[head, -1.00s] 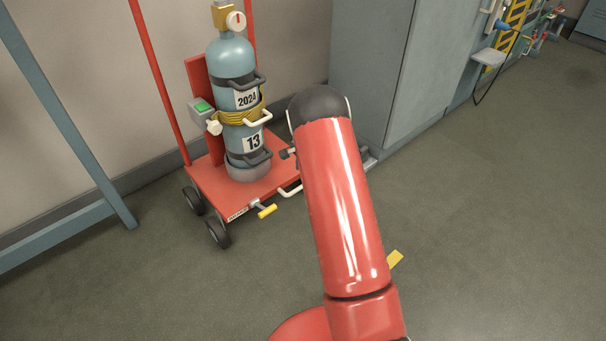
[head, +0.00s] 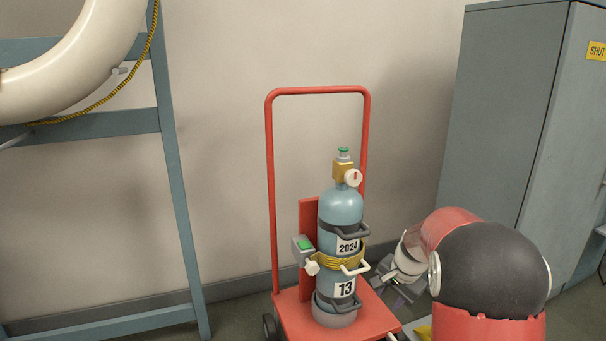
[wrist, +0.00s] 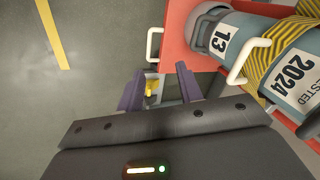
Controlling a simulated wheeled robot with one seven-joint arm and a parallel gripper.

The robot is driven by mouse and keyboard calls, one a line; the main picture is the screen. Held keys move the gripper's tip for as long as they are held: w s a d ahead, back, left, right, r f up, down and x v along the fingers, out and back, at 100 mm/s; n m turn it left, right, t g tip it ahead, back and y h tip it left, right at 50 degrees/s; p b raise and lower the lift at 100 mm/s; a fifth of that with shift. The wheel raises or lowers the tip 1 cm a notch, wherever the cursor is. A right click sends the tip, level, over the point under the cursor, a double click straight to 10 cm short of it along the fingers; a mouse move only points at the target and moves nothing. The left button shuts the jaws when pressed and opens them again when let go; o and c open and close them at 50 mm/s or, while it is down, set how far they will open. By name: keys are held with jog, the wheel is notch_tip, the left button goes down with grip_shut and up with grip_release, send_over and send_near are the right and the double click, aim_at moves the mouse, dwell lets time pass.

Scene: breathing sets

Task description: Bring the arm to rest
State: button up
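My arm, red with a dark round joint, rises at the lower right of the head view. My gripper (head: 398,292) is just right of the blue-grey gas cylinder there. In the wrist view its two purple-grey fingers (wrist: 158,84) stand apart with a gap between them. A small yellow part (wrist: 152,88) shows in that gap, seemingly beyond the fingers; I see no object held. The cylinder (head: 341,209), marked 2024 and 13, stands upright on the red trolley (head: 298,318). It also shows at the right of the wrist view (wrist: 259,45).
A grey cabinet (head: 500,130) stands at the right. A blue-grey rack (head: 168,150) with a white ring (head: 80,60) is at the left. The floor at the wrist view's left is clear, with a yellow stripe (wrist: 52,35).

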jog(key=s+a+r+n+t+p, duration=0.1)
jog(key=s+a+r+n, duration=0.2)
jog(key=s+r, duration=0.55)
jog(key=s+a+r+n+p, duration=0.2)
jog(key=s+a+r+n, duration=0.1)
jog(key=s+r, duration=0.5)
jog(key=s+r+n+t+h+p, duration=0.1)
jog(key=s+n, duration=0.2)
jog(key=s, duration=1.2)
jog(key=shift+a+n, duration=0.4)
jog(key=shift+a, duration=0.05)
jog(key=shift+r, duration=0.1)
jog(key=shift+c, duration=0.4)
